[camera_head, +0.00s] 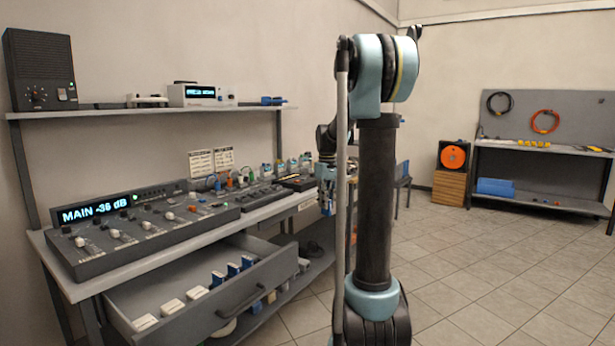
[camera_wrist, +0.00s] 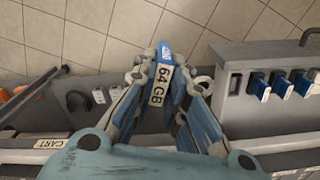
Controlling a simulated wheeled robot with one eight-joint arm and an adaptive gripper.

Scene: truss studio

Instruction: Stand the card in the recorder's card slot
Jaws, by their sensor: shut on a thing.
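My gripper (camera_wrist: 165,72) is shut on a card (camera_wrist: 158,88) with a blue end and a pale label reading "64 GB". In the wrist view the card sits between the fingertips, above the floor in front of the bench. In the head view my gripper (camera_head: 327,205) hangs at the bench's far front edge, partly behind my arm; the card is too small to make out there. I cannot tell for sure which device is the recorder, and no card slot is clearly visible. A dark flat device (camera_head: 298,183) lies on the bench close to my gripper.
An open drawer (camera_head: 270,270) juts from the bench, holding several blue and white cards. A mixer (camera_head: 150,228) with a lit display stands on the near bench. A shelf (camera_head: 150,111) with devices hangs above. Tiled floor (camera_head: 480,270) is clear to the right, before another rack (camera_head: 540,203).

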